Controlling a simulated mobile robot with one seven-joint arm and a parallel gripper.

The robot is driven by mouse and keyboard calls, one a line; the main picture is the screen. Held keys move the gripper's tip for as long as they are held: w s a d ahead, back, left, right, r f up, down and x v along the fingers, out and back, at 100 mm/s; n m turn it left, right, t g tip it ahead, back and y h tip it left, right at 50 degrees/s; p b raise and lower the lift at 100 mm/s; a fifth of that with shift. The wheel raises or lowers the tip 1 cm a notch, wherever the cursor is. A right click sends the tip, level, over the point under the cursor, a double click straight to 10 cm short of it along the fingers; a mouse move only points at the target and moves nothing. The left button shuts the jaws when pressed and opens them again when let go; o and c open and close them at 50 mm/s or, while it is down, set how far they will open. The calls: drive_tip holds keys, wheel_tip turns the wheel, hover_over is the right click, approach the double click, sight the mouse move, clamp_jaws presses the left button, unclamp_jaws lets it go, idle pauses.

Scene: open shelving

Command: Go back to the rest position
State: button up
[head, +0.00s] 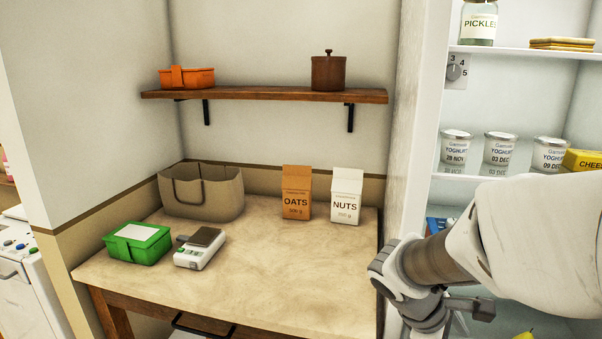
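My arm comes in from the right edge, in front of the open white fridge (414,130). Its grey wrist is low in the picture, by the right end of the wooden table (300,275). What seems to be part of my gripper (481,309) shows as a small dark grey piece beyond the wrist, in front of the lower fridge. Its fingertips cannot be made out, so I cannot tell whether it is open or holds anything.
The table bears a green box (137,243), a scale (200,249), a beige basket (202,197), an oats carton (296,193) and a nuts carton (346,197). A wall shelf (265,95) holds an orange box (187,78) and a brown pot (328,73). The table's front middle is clear. Yoghurt tubs (502,150) stand inside the fridge.

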drive_tip(key=s+a+r+m+t+y+b, duration=0.45)
drive_tip(key=s+a+m+y, duration=0.25)
drive_tip(key=s+a+m, duration=0.3)
wheel_tip(320, 180, up, 14)
drive_tip(key=w+a+p, duration=0.1)
drive_tip(key=p, duration=1.3)
drive_tip(key=shift+w+r+m+p, duration=0.15)
drive_tip(key=shift+r+m+p, duration=0.1)
drive_tip(key=shift+m+p, duration=0.1)
